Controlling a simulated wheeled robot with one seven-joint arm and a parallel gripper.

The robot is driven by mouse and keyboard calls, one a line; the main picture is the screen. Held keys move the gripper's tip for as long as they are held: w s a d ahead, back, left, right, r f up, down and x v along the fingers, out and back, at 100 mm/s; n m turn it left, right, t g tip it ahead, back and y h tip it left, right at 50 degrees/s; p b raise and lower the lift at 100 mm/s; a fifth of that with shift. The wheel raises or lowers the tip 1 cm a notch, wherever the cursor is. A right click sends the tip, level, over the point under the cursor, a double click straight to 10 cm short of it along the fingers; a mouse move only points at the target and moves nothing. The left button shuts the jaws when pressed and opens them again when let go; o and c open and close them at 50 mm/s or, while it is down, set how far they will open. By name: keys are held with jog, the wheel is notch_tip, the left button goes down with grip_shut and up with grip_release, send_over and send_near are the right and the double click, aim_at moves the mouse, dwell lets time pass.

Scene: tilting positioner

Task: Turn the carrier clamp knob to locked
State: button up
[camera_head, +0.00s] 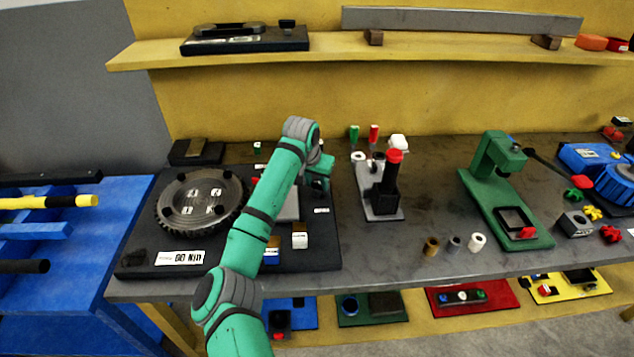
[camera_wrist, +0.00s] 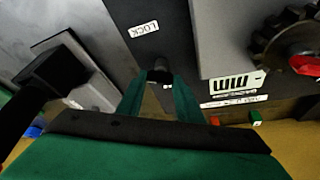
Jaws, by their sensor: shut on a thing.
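The black base of the positioner (camera_head: 148,262) lies on the bench at left in the head view. A white LOCK label (camera_wrist: 143,28) sits on its dark surface in the wrist view. The green fingers of my gripper (camera_wrist: 160,84) are shut on a small dark knob (camera_wrist: 160,67) below and right of that label. Most of the knob is hidden between the fingers, so its turn position cannot be told. In the head view my gripper (camera_head: 318,181) is partly hidden by my arm, at the base's right side, above another small white label (camera_head: 321,210).
A round toothed plate (camera_head: 200,204) is on the base's left part. A grey block (camera_wrist: 225,40) and a dark toothed wheel (camera_wrist: 290,45) are right of my fingers. A black post on a grey plate (camera_head: 384,188) stands close to the right. A green press (camera_head: 497,185) is farther right.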

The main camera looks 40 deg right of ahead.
jog(key=m, duration=0.2)
jog(key=m+g, duration=0.1)
jog(key=m, duration=0.1)
jog(key=m+g, duration=0.1)
jog(key=m, duration=0.1)
jog(key=shift+w+m+h, duration=0.25)
jog(key=shift+m+h, duration=0.05)
jog(key=shift+h, duration=0.1)
jog(key=m+g, duration=0.1)
jog(key=m, duration=0.2)
jog(key=m+g, duration=0.1)
jog(key=m, duration=0.2)
jog(key=shift+w+d+r+g+y, duration=0.1)
jog(key=shift+w+g+y, duration=0.1)
jog(key=shift+g+y, duration=0.1)
jog(key=shift+m, duration=0.3)
jog(key=o, duration=1.1)
jog(key=v, duration=1)
jog(key=shift+w+r, duration=0.1)
jog(key=shift+r, duration=0.25)
